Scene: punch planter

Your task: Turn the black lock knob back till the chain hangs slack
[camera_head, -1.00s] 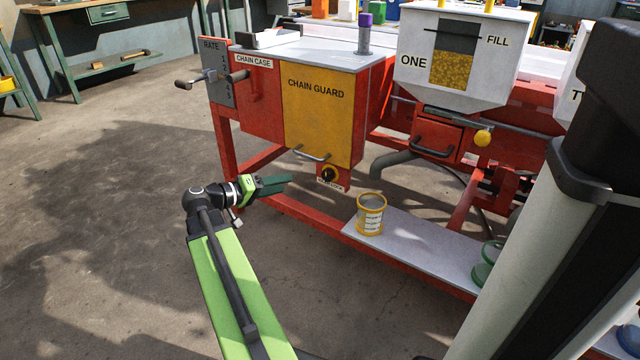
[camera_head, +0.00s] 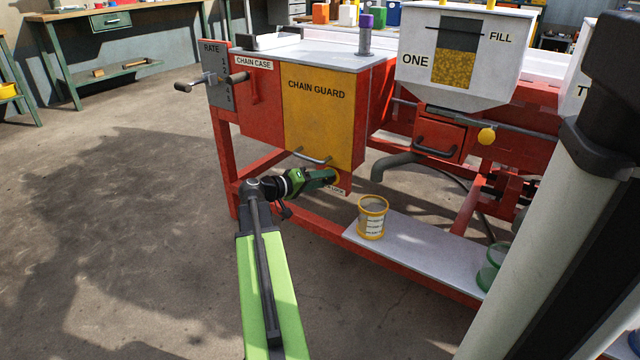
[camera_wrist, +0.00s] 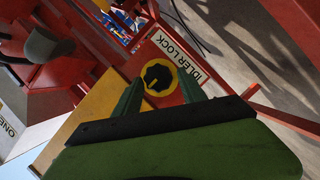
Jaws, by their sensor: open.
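The black lock knob (camera_wrist: 157,77) shows in the wrist view on a yellow ring, on a red plate beside the white IDLER LOCK label (camera_wrist: 177,60). A pale pointer line shows on the knob. My gripper (camera_wrist: 160,90) is open, with one green finger on either side of the knob in that view; I cannot tell whether they touch it. In the head view my gripper (camera_head: 333,177) is at the lock below the yellow chain guard (camera_head: 318,115) and hides the knob. The chain is not visible in either view.
A grey handle (camera_head: 312,159) sits on the guard just above my gripper. A yellow tin (camera_head: 371,218) stands on the low shelf (camera_head: 420,248) to the right. Red frame rails run below the lock. The floor to the left is clear.

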